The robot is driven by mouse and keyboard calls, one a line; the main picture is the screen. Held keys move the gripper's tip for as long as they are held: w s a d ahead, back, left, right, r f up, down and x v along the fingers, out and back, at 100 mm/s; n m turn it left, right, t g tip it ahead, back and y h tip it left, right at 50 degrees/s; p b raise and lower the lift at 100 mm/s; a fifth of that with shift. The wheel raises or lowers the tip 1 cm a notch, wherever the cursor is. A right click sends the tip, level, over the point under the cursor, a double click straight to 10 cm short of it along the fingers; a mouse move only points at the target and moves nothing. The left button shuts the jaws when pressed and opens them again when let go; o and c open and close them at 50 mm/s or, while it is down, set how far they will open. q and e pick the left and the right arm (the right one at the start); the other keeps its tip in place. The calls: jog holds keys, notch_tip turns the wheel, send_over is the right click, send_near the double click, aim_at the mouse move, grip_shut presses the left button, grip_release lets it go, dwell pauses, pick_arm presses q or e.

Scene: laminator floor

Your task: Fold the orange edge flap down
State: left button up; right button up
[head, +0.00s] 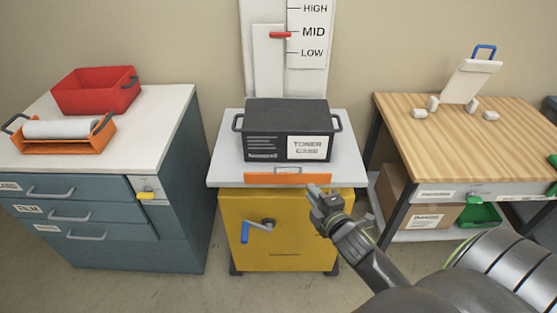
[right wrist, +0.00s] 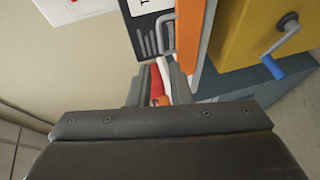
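The orange edge flap (head: 285,178) is a long thin strip along the front edge of the light grey top (head: 220,172) of the yellow cabinet (head: 275,278). Its exact tilt is hard to tell. My right gripper (head: 317,191) is just in front of and below the flap's right end. In the right wrist view the flap (right wrist: 192,28) runs up and down, beside and beyond the fingers. The right fingers (right wrist: 161,86) are apart with nothing between them; the red bin shows in the gap. Contact with the flap cannot be made out. My left gripper is not in view.
A black toner case (head: 275,120) stands on the grey top behind the flap. A blue-handled crank (head: 250,229) sticks out from the cabinet front. A blue drawer unit with a red bin (head: 95,90) stands at left, a wooden table (head: 450,130) at right.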

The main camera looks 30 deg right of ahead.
aim_at(290, 167)
jog(key=p+x, duration=0.1)
jog(key=x, duration=1.6)
jog(key=shift+d, duration=0.1)
jog(key=shift+c, duration=0.5)
grip_shut()
